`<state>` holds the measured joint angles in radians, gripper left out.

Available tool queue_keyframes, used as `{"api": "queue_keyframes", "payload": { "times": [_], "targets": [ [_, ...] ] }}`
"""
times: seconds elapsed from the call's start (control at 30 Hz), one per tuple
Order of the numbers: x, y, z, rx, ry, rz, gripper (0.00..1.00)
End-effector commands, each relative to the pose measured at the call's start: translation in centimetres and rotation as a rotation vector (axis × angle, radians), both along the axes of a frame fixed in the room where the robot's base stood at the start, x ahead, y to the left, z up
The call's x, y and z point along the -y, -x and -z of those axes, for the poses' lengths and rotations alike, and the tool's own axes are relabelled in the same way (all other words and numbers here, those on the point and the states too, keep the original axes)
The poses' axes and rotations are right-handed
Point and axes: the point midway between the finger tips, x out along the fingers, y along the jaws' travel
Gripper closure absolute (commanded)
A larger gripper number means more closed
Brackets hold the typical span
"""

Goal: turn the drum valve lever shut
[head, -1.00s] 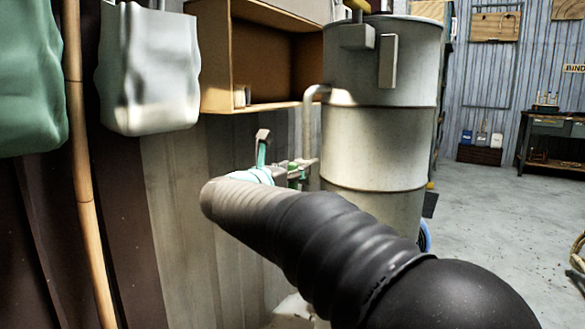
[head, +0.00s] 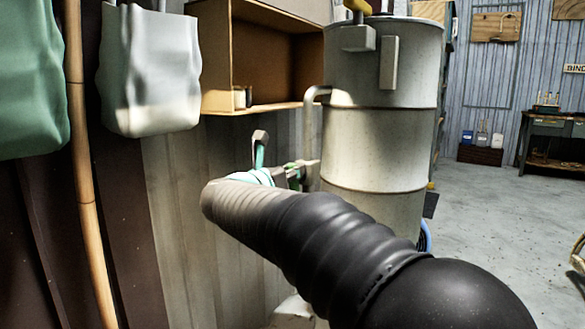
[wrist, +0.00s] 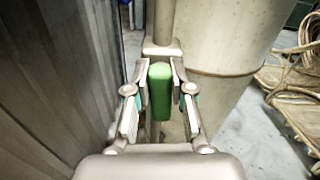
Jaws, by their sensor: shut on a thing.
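The valve lever has a green handle (wrist: 160,92), which sits between the two fingers of my gripper (wrist: 162,72) in the wrist view. My gripper is shut on this handle. In the head view my gripper (head: 290,174) is beside the pipe, largely hidden behind my own arm, and only a sliver of green shows there. The grey metal drum (head: 375,145) stands upright just right of my gripper. A thin pipe (head: 312,130) comes out of its side and bends down to the valve area. The valve body is mostly hidden.
A corrugated wall (wrist: 60,95) runs close along the left. An open cardboard box (head: 270,62) and a pale bag (head: 150,75) are above and left of my gripper. Coiled rattan (wrist: 300,75) lies at the right. The floor (head: 480,220) right of the drum is mostly clear.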

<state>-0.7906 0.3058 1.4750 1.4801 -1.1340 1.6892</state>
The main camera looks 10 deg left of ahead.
Motion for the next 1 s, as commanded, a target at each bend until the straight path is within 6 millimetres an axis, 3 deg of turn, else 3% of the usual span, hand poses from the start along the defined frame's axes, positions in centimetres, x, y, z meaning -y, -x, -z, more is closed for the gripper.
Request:
{"api": "queue_keyframes", "payload": {
  "times": [1.0],
  "targets": [
    [-0.96,-0.43,0.63,-0.312,0.881,0.008,1.0]
  ]
}}
